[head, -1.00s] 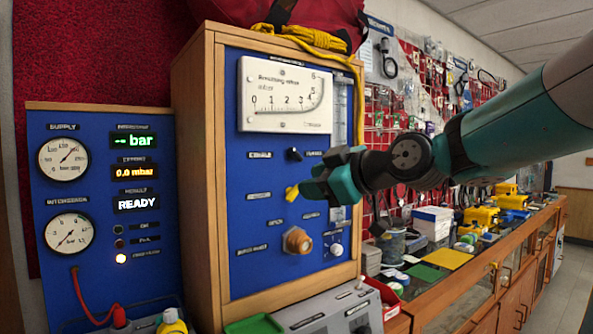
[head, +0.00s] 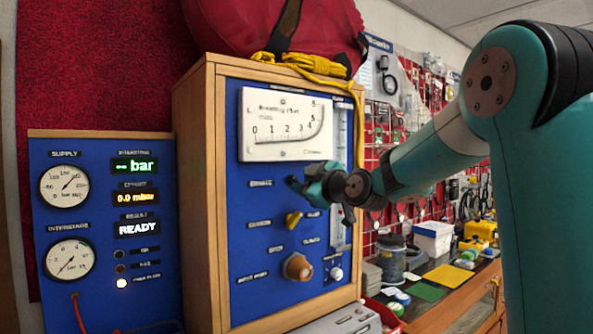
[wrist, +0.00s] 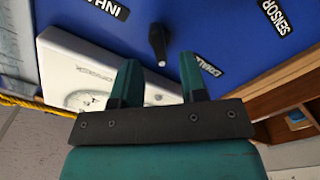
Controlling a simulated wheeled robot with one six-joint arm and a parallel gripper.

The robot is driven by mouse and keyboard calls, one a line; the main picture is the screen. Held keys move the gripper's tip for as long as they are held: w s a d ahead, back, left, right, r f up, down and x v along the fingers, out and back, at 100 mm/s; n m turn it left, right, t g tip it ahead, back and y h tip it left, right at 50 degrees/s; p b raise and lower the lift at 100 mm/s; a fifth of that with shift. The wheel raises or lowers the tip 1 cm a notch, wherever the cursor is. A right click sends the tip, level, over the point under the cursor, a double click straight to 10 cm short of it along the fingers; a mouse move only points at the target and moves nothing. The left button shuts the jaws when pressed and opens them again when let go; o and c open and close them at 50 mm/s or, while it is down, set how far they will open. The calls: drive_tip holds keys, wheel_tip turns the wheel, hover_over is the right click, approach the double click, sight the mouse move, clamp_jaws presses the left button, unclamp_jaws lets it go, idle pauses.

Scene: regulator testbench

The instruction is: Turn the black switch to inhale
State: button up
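The black switch (wrist: 158,45) is a small dark lever on the blue panel, with a white mark at its end nearer my gripper. In the wrist view, the label ending my view at upper left reads "INHAL" (wrist: 105,8), cut off by the frame edge; a label that seems to read "EXHALE" (wrist: 208,66) is at lower right. My gripper (wrist: 159,77) is open and empty, its two teal fingers apart, with the switch just beyond and between the tips. In the head view my gripper (head: 312,184) is at the panel and largely covers the switch. Contact cannot be told.
A yellow cord (head: 358,130) hangs at the cabinet's right edge. The display panel (head: 105,228) stands at left.

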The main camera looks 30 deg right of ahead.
sight(297, 181)
drive_tip(key=shift+w+a+p, duration=0.1)
drive_tip(key=shift+w+p, duration=0.45)
drive_tip(key=shift+w, duration=1.25)
clamp_jaws()
